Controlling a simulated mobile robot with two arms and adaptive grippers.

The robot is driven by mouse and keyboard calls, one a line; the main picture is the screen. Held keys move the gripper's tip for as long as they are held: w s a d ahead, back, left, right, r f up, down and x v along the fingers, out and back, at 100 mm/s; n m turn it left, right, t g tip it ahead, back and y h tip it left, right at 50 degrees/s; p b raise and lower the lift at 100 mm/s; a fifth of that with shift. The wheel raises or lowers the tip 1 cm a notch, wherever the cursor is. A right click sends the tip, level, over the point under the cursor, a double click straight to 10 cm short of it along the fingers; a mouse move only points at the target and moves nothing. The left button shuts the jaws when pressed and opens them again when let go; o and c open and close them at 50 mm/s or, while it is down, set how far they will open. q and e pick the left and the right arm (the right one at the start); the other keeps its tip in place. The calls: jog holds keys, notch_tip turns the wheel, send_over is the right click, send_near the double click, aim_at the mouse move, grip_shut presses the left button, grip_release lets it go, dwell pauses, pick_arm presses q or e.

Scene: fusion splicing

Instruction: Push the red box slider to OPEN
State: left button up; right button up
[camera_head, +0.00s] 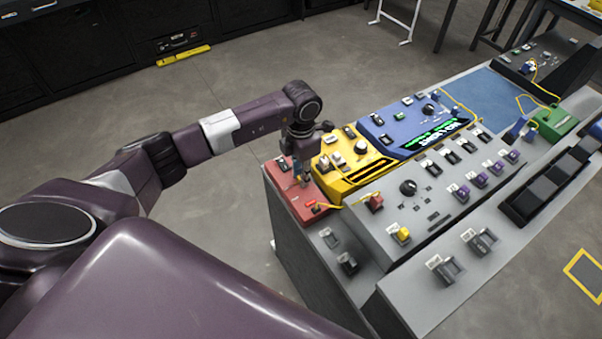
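The red box (287,201) sits at the near left corner of the grey console, left of the yellow box. My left arm reaches in from the left, and its gripper (303,179) points down over the right part of the red box. The gripper and wrist cover part of the box's top, so I cannot make out the slider or its position. I cannot tell whether the fingertips touch the box, or whether they are open or shut. My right gripper is not in view.
The yellow box (352,172) stands close to the right of my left gripper. Beyond it is a blue box (428,133) with a green display. A grey panel (433,213) with a black knob and several switches lies in front. Open floor lies left of the console.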

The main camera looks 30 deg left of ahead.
aim_at(310, 192)
pick_arm(q)
grip_shut()
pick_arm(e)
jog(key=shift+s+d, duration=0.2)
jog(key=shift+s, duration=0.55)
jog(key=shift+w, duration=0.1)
pick_arm(q)
jog(key=shift+d, duration=0.1)
jog(key=shift+s+d, duration=0.55)
jog(key=shift+d, duration=0.4)
jog(key=shift+s+d, duration=0.55)
jog(key=shift+d, duration=0.35)
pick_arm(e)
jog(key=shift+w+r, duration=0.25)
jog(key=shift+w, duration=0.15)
pick_arm(q)
jog(key=shift+o, duration=2.3)
grip_release()
jog(key=shift+s+r, duration=0.1)
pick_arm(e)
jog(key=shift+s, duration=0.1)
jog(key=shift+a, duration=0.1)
